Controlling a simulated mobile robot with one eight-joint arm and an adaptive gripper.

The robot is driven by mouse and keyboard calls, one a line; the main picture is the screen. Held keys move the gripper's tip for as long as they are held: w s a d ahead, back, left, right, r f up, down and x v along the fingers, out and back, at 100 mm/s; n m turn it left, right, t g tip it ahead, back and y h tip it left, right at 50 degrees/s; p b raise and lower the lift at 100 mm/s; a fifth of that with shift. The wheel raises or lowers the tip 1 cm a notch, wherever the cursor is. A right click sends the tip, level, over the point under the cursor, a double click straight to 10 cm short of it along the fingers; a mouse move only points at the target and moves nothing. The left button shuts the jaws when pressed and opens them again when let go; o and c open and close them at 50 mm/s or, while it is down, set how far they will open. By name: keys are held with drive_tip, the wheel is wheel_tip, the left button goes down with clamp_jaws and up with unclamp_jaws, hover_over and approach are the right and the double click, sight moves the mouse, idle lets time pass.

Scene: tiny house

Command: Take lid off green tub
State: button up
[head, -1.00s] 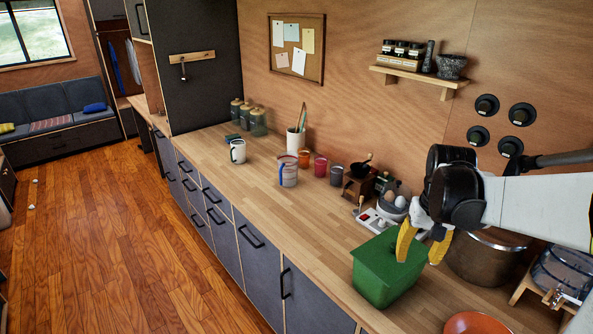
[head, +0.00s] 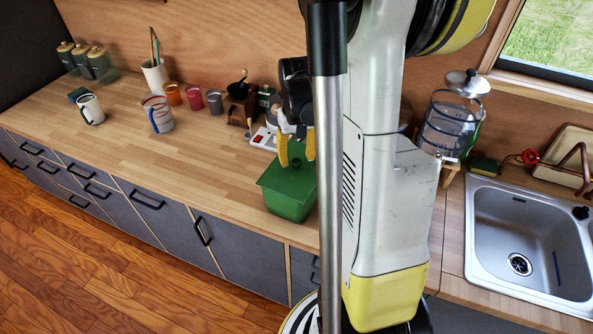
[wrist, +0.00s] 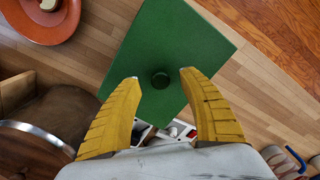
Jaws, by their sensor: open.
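The green tub (head: 288,208) stands on the wooden counter, partly behind my arm in the head view. Its flat green lid (head: 283,178) is on it. In the wrist view the lid (wrist: 182,45) fills the upper middle, and its small round dark green knob (wrist: 160,80) shows between the yellow fingertips. My gripper (head: 297,158) is open over the lid, with nothing between its fingers. In the wrist view my gripper (wrist: 160,77) has one finger on each side of the knob. Whether the fingertips touch the lid cannot be told.
In the wrist view, an orange dish (wrist: 42,20) lies upper left and a metal-rimmed pot (wrist: 35,140) lower left. The sink (head: 525,245) is right.

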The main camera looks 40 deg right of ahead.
wheel_tip(320, 180, down, 2)
drive_tip(key=shift+w+f, duration=0.1)
drive_tip(key=shift+c, duration=0.4)
clamp_jaws()
